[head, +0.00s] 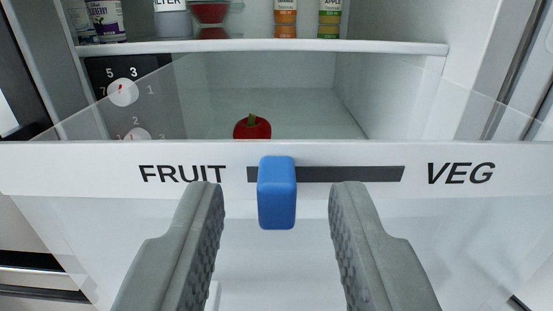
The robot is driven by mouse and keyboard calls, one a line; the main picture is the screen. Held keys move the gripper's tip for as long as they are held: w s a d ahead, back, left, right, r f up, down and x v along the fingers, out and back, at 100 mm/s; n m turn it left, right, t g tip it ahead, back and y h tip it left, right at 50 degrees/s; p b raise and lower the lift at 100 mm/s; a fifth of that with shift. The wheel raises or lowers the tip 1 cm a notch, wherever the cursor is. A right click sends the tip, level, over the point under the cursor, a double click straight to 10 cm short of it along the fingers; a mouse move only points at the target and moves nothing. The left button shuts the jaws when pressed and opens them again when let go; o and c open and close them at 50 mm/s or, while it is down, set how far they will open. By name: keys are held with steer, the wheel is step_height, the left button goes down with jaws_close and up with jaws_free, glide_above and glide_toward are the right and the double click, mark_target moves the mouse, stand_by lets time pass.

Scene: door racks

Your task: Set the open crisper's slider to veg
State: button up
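The open crisper (90,160) faces me, with its white front band across the middle of the view. The blue slider (277,193) sits in a dark slot (350,174), near the slot's left end on the FRUIT (182,174) side. The VEG (461,173) label is to the right of the slot. My gripper (277,190) is open, with one grey finger on each side of the slider. Gaps show between both fingers and the slider, the right one wider. I cannot tell how far the fingertips are from the band.
A red pepper (252,127) shows behind the clear upper part of the crisper front. A white shelf (260,45) above holds bottles and containers. A dark panel with two white dials (123,92) is at the back left. The band right of the slider is clear.

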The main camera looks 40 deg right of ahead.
steer(key=shift+w+d, duration=0.25)
steer(key=shift+w, duration=0.05)
jaws_close()
